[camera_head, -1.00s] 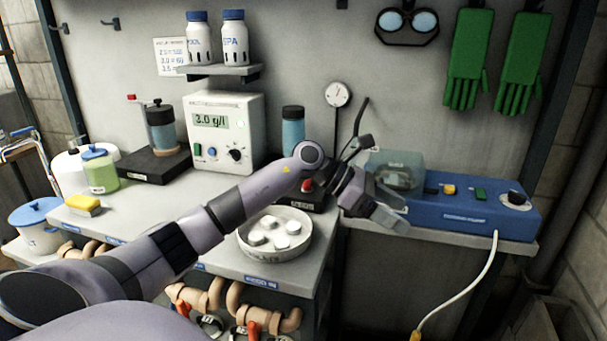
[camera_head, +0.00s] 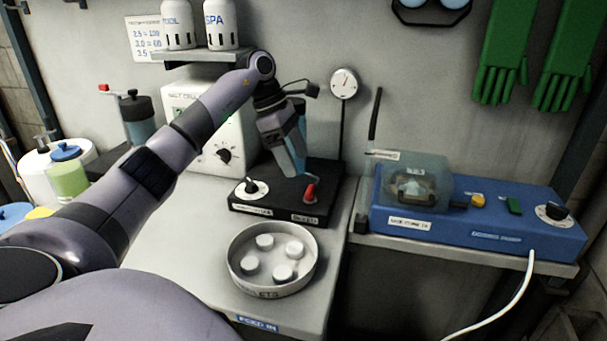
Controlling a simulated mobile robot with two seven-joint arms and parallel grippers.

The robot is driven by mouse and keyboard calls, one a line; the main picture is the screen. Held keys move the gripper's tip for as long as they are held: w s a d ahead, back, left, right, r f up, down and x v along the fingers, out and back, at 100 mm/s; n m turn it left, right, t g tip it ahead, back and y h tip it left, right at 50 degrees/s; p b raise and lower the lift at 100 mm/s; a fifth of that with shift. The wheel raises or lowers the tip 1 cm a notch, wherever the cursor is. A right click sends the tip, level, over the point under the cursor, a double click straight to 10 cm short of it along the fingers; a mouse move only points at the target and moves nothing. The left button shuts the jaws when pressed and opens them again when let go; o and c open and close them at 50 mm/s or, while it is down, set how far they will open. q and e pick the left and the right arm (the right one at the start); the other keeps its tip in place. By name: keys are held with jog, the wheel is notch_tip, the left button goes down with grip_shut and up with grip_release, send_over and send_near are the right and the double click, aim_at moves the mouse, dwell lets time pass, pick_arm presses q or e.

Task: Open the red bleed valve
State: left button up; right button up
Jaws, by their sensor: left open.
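The red bleed valve is a small red lever (camera_head: 309,193) standing nearly upright, leaning slightly, on the front right of a black box (camera_head: 272,214). A label on the box front below it seems to read "BLEED". My left gripper (camera_head: 297,170) points down over the box, just behind and above the red lever in the picture. It is open and holds nothing that I can see. Whether a finger touches the lever I cannot tell. My left arm crosses the view from the lower left. My right gripper is out of view.
A black knob on a white dial (camera_head: 252,187) sits left of the lever. A round dish (camera_head: 240,274) with several white tablets stands in front. A blue unit (camera_head: 480,228) with a clear cover is to the right. A gauge (camera_head: 343,84) rises behind the box.

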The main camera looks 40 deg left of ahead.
aim_at(308, 189)
pick_arm(q)
jog(key=shift+x, duration=3.5)
jog(key=c, duration=1.1)
